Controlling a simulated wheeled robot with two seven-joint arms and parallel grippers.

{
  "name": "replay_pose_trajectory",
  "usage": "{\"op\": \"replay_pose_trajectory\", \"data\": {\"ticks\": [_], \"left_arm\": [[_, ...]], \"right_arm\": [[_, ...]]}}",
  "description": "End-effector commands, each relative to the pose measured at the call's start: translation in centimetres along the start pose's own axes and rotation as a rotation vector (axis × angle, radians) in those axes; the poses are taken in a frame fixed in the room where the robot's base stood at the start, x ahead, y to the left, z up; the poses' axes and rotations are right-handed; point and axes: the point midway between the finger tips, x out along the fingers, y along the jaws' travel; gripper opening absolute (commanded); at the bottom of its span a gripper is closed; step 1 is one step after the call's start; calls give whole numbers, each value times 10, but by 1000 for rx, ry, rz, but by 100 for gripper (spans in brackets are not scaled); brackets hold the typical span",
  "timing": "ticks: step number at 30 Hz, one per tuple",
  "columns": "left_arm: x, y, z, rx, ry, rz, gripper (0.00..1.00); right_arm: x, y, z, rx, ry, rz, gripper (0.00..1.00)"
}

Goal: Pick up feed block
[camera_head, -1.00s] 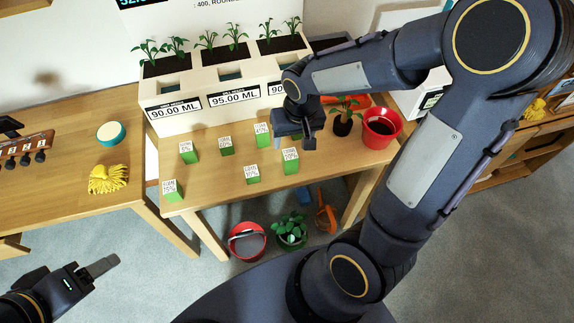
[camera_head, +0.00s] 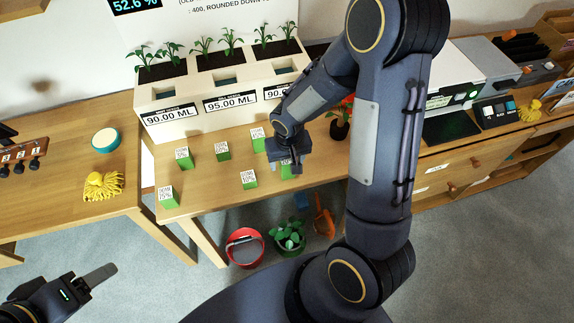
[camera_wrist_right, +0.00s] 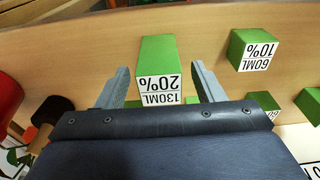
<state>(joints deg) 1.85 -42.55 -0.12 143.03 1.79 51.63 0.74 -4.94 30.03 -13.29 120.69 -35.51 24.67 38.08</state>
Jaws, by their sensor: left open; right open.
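Several green blocks with white labelled faces stand on the wooden table. In the right wrist view a block marked 130ML 20% (camera_wrist_right: 158,58) lies between the two fingers of my right gripper (camera_wrist_right: 160,68), with a gap on each side. The gripper is open and holds nothing. In the head view my right gripper (camera_head: 286,157) is at the table's front right, partly hiding that block (camera_head: 287,171). A block marked 60ML 10% (camera_wrist_right: 252,50) is to the right in the wrist view. My left gripper (camera_head: 98,276) is open and empty at the lower left, away from the table.
Other green blocks stand close by, including one (camera_head: 249,180) left of my right gripper and one (camera_head: 257,139) behind it. The planter (camera_head: 185,128) stands at the back. A potted plant (camera_head: 340,129) is to the right. Pots (camera_head: 245,249) are on the floor.

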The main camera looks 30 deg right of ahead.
Motion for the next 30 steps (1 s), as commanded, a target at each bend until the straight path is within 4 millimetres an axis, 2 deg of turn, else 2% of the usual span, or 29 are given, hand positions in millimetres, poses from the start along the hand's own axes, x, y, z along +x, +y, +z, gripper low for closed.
{"op": "replay_pose_trajectory", "data": {"ticks": [2,14,23,26,30], "left_arm": [[0,0,0,0,0,0,62],[0,0,0,0,0,0,62],[0,0,0,0,0,0,62],[-1,1,-1,0,0,0,62],[-4,2,-2,0,0,0,62]], "right_arm": [[0,0,0,0,0,0,62],[0,0,0,-1,0,0,11],[-3,0,-1,0,1,0,11],[-10,0,-2,-1,2,0,11],[-32,0,-5,1,6,-2,10]]}}
